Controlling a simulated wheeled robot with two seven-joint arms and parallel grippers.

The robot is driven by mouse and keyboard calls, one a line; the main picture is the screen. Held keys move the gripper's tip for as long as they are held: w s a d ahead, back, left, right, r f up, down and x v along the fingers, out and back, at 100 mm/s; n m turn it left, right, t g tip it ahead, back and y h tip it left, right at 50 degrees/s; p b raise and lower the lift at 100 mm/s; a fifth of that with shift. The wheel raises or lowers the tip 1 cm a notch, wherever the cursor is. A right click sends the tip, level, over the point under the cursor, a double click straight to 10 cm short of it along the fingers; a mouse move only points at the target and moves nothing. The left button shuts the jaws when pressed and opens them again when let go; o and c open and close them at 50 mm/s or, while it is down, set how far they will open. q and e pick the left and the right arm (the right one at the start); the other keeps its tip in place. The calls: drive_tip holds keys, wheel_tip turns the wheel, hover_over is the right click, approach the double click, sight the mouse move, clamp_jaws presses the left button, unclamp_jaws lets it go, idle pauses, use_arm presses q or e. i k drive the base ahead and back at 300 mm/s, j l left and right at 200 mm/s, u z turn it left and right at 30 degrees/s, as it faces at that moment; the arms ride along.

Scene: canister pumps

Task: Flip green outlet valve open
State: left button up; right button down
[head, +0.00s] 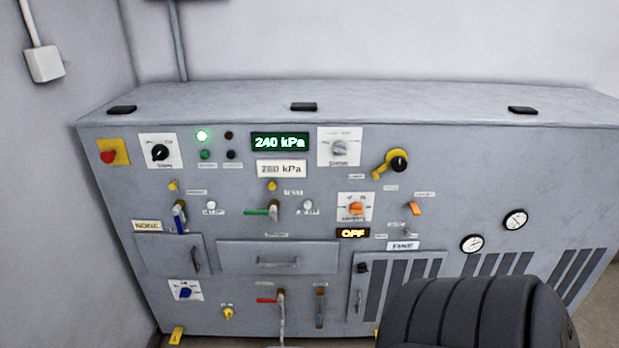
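The green outlet valve (257,212) is on the front panel of the grey cabinet, left of the middle. Its green lever lies about level, pointing left from a grey valve body (274,211). Below it a red lever (266,300) also points left from a pipe. To its left a blue lever (180,220) points downward. The green display (280,142) above reads 240 kPa. Neither of my grippers shows in the head view, and nothing covers the green lever.
The grey cabinet (350,98) fills most of the view, with several knobs and switches. A dark chair back (478,315) stands in front at the lower right. A drawer (278,258) with a handle sits below the green lever. The space before the lever is free.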

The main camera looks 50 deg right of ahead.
sight(273, 211)
drive_tip(key=z, duration=1.35)
